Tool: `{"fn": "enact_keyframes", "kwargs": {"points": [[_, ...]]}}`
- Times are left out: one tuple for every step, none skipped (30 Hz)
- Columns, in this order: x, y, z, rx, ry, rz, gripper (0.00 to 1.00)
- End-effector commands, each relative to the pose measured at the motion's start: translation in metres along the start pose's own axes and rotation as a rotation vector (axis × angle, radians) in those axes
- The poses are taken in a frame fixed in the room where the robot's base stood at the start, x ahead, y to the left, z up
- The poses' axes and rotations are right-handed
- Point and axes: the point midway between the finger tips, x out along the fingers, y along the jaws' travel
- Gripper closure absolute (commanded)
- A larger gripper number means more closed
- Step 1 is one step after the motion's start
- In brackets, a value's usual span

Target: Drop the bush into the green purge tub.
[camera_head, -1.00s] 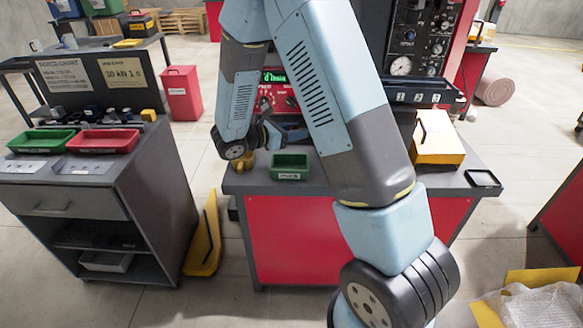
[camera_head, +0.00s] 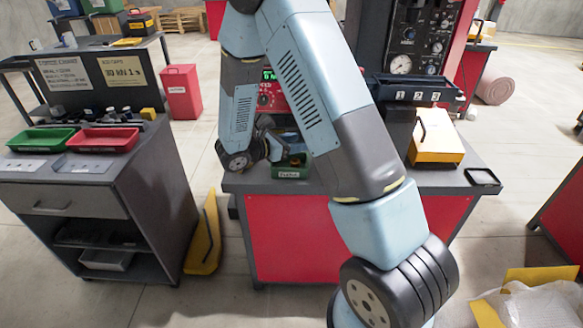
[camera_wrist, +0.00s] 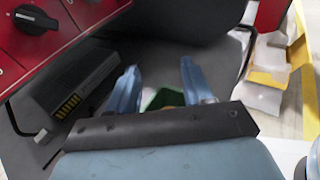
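The green purge tub (camera_head: 291,172) stands on the grey bench top, partly hidden behind my arm's end in the head view. My gripper (camera_wrist: 158,68) is beside and over the tub; its two blue fingers are spread apart with nothing visible between their tips. Part of the green tub (camera_wrist: 152,101) shows between the fingers in the wrist view. A small tan-yellow patch (camera_wrist: 173,98) shows there too, seemingly within the tub; it may be the bush, but it is mostly hidden by the dark hand plate. The bush is not visible in the head view.
The red control panel (camera_wrist: 30,38) and a dark block with yellow stripes (camera_wrist: 80,85) are close to the left of my gripper. A yellow-white box (camera_head: 436,138) stands to the right on the bench. A red tray (camera_head: 104,140) and another green tray (camera_head: 40,139) sit on the left cabinet.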

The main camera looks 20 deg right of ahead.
Motion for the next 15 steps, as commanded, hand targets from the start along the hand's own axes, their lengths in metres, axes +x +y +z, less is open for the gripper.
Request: {"fn": "enact_keyframes", "kwargs": {"points": [[0.0000,0.0000,0.0001,0.000,0.000,0.000,0.45],[0.0000,0.0000,0.0001,0.000,0.000,0.000,0.42],[-0.0001,0.0000,0.0001,0.000,0.000,0.000,0.38],[-0.0001,0.0000,0.0001,0.000,0.000,0.000,0.35],[-0.0001,0.0000,0.0001,0.000,0.000,0.000,0.32],[-0.0001,0.0000,0.0001,0.000,0.000,0.000,0.32],[-0.0001,0.0000,0.0001,0.000,0.000,0.000,0.32],[-0.0002,0.0000,0.0000,0.000,0.000,0.000,0.32],[-0.0002,0.0000,0.0000,0.000,0.000,0.000,0.32],[-0.0002,0.0000,0.0000,0.000,0.000,0.000,0.32],[-0.0003,0.0000,0.0000,0.000,0.000,0.000,0.32],[-0.0007,0.0001,-0.0001,0.000,0.000,0.001,0.32],[-0.0014,0.0001,-0.0001,0.000,0.000,0.001,0.32],[-0.0025,0.0002,0.0000,0.000,0.000,0.001,0.32],[-0.0049,0.0005,0.0000,0.000,0.000,0.002,0.32]]}}
